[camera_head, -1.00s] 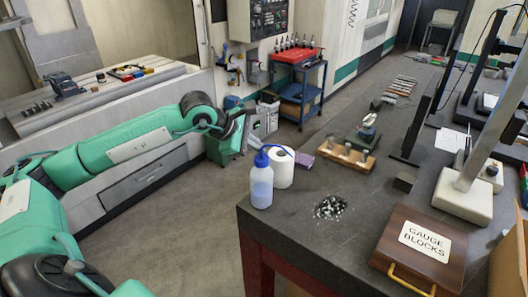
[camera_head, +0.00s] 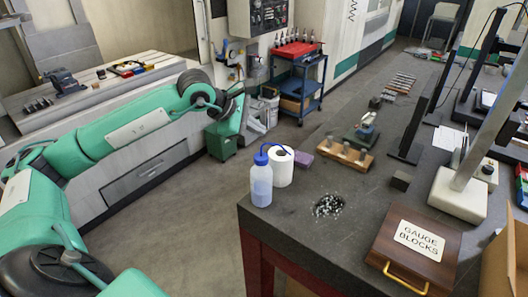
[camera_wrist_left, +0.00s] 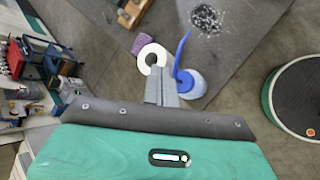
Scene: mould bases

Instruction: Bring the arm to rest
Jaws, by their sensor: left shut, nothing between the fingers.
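My left arm comes in from the left in the head view, raised and bent. My right gripper is not in view.
The dark workbench (camera_head: 300,225) holds the bottle (camera_head: 261,182), paper roll (camera_head: 281,167), a pile of chips (camera_head: 328,206) and a gauge block case (camera_head: 415,250). The floor between is clear.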

